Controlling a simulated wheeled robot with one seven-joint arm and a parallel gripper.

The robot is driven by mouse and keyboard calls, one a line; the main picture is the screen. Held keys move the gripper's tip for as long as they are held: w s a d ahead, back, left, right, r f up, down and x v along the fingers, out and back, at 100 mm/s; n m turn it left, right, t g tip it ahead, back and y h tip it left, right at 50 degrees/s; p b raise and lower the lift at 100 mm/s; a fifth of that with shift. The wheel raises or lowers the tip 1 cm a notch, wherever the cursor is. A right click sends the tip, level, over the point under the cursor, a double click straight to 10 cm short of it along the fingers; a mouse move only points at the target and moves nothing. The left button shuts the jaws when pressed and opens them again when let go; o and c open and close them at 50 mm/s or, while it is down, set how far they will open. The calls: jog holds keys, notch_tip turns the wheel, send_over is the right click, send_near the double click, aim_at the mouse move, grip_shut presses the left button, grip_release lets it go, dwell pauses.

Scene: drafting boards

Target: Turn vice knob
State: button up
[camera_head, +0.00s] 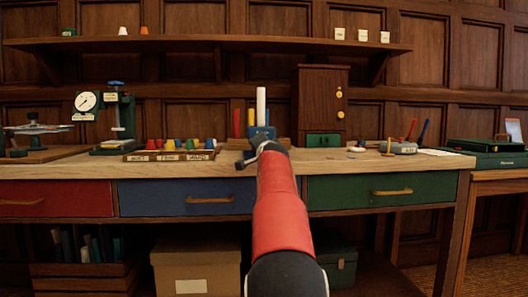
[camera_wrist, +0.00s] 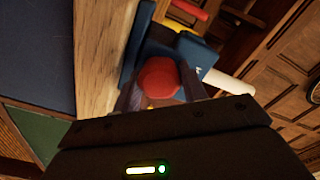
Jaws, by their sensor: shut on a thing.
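The blue vice (camera_head: 262,132) stands at the front edge of the workbench, partly hidden behind my gripper and red arm in the head view. It shows in the wrist view as blue blocks (camera_wrist: 196,52). A white cylinder (camera_head: 261,106) rises upright at the vice; it also shows in the wrist view (camera_wrist: 230,85). The red round vice knob (camera_wrist: 158,77) faces the wrist camera. My gripper (camera_wrist: 160,92) is shut on the knob, with a finger on either side of it. The finger contact is dark and partly hidden. The knob is hidden in the head view.
The wooden benchtop (camera_head: 350,163) has a rack of coloured pieces (camera_head: 172,155) left of the vice. A dark wooden cabinet (camera_head: 322,105) stands behind on the right. Blue (camera_head: 165,198) and green (camera_head: 350,191) drawer fronts lie below the bench edge. A shelf (camera_head: 200,44) runs above.

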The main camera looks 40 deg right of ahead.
jog(key=n, duration=0.3)
jog(key=shift+f+n+b, duration=0.1)
jog(key=shift+n+b, duration=0.2)
jog(key=shift+n, duration=0.1)
jog(key=n, duration=0.4)
jog(key=shift+w+n+b, duration=0.1)
jog(key=shift+n+b, duration=0.2)
jog(key=n, duration=0.3)
jog(key=shift+n, duration=0.3)
jog(key=n, duration=0.3)
jog(key=shift+n, duration=0.3)
jog(key=n+p, duration=0.1)
jog(key=n, duration=0.5)
jog(key=shift+a, duration=0.1)
jog(key=n+p, duration=0.1)
jog(key=n, duration=0.2)
jog(key=shift+n, duration=0.3)
jog(key=shift+n+p, duration=0.75)
jog(key=shift+n, duration=0.45)
jog(key=shift+f, duration=0.15)
